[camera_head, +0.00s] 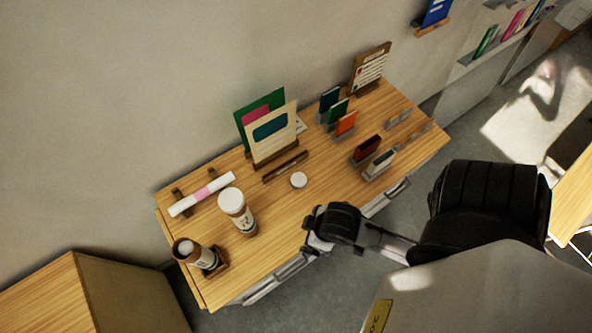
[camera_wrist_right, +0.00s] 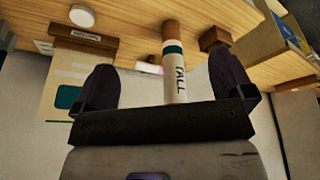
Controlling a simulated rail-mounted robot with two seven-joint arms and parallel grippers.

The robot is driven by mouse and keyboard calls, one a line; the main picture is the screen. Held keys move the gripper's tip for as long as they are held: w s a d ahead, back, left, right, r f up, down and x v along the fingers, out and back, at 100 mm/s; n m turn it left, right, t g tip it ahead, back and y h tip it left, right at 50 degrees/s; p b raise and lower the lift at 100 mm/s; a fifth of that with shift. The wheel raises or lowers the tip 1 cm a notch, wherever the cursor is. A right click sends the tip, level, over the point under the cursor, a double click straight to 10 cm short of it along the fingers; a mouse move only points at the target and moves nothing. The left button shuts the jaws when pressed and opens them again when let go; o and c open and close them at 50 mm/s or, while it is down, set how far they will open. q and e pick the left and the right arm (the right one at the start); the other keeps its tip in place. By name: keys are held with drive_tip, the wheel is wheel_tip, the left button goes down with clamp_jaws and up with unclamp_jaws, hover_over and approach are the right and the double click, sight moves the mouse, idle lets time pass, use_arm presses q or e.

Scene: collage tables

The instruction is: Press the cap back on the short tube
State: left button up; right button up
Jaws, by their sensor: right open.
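The short tube (camera_head: 207,258) stands at the desk's left front corner in a dark wooden holder, its brown-rimmed top open. A loose white cap (camera_head: 299,180) lies on the desk near the middle; a white disc (camera_wrist_right: 82,15) in the right wrist view looks like it. The tall tube (camera_head: 240,216) stands capped behind the short one; its "TALL" label (camera_wrist_right: 176,78) shows between my fingers in the right wrist view. My right gripper (camera_head: 312,232) is open and empty at the desk's front edge, right of the tubes and in front of the cap. My left gripper is out of view.
A white roll with a pink band (camera_head: 202,194) lies behind the tubes. A wooden bar (camera_head: 285,167) and upright boards (camera_head: 274,137) stand behind the cap. Card holders (camera_head: 368,150) fill the right side. The desk between cap and tubes is clear.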

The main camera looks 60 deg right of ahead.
drive_tip(key=m+g+b, duration=0.4)
drive_tip(key=m+b, duration=0.5)
drive_tip(key=m, duration=0.6)
hover_over(299, 178)
wheel_tip(299, 178, down, 12)
drive_tip(key=shift+r, duration=0.1)
drive_tip(key=shift+a, duration=0.1)
wheel_tip(299, 178, down, 9)
drive_tip(key=shift+r, duration=0.2)
